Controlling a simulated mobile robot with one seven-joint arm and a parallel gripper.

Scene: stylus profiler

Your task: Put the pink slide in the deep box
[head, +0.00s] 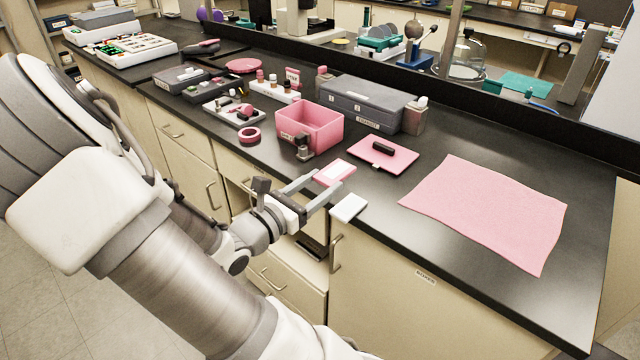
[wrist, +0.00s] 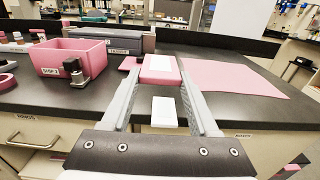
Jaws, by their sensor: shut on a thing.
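The pink slide (head: 335,171), a flat pink piece with a white label, is at the tips of my gripper (head: 328,182). In the wrist view the slide (wrist: 160,68) sits between the two fingertips (wrist: 160,77), which are shut on it. It is near the counter's front edge; I cannot tell whether it touches the top. The deep box (head: 325,137) is an open pink box with a label on its front, left of and behind my gripper. It also shows at the left of the wrist view (wrist: 92,66). Its inside floor is mostly hidden.
A white slide-like piece (head: 349,207) lies at the counter edge by my gripper. A small dark metal device (head: 303,147) stands before the box. A pink lid with a black handle (head: 400,160), a grey case (head: 360,104) and a pink cloth (head: 490,211) lie behind and right.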

